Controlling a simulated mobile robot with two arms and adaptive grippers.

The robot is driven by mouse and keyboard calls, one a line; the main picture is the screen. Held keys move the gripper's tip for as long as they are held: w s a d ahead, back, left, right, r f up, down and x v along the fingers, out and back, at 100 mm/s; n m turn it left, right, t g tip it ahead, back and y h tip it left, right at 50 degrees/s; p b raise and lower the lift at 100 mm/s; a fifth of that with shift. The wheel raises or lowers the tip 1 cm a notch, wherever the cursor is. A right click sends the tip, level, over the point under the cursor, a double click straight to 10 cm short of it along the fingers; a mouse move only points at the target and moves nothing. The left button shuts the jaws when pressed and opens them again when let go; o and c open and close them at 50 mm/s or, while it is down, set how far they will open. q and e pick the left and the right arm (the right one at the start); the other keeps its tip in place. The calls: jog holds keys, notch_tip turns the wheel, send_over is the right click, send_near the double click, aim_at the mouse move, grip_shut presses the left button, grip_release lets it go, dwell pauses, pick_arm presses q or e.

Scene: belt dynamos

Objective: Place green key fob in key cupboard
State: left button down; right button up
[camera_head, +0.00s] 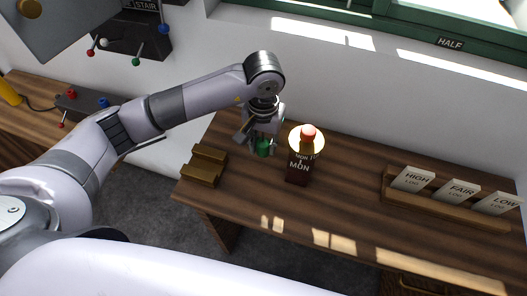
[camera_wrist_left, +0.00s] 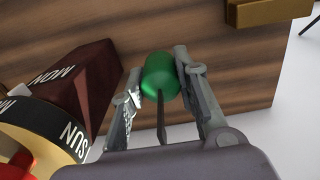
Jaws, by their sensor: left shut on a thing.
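My left gripper (camera_head: 263,138) is shut on the green key fob (camera_head: 262,147), above the wooden desk (camera_head: 340,215). In the left wrist view the green fob (camera_wrist_left: 161,72) sits between the two fingers (camera_wrist_left: 160,85), with a thin dark strip running from it towards the palm. The key cupboard (camera_head: 133,33) seems to be the dark wall unit at the upper left, bearing a STAIR label and red, white, green and blue ball-ended pegs. A grey panel with a brass knob (camera_head: 68,28) is beside it. My right gripper is not in view.
Close right of the gripper stands a dark MON block with a round top and red knob (camera_head: 307,132). A brass-coloured stand (camera_head: 204,165) is to the left. A rack of HIGH, FAIR and LOW cards (camera_head: 447,210) is at the right. Another bench (camera_head: 140,150) lies left, across a floor gap.

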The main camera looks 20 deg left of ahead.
pick_arm(q)
notch_tip(320, 180, down, 2)
jog(key=shift+f, duration=0.1)
notch_tip(320, 180, down, 4)
jog(key=shift+p, duration=0.85)
jog(key=shift+f, duration=0.2)
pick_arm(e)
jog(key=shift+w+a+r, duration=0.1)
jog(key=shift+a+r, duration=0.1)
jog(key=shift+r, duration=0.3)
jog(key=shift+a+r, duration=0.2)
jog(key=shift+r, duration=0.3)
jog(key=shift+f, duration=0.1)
pick_arm(q)
jog(key=shift+f+b, duration=0.15)
jog(key=shift+b, duration=0.15)
jog(key=c, duration=1.4)
grip_release()
jog(key=shift+o, duration=0.8)
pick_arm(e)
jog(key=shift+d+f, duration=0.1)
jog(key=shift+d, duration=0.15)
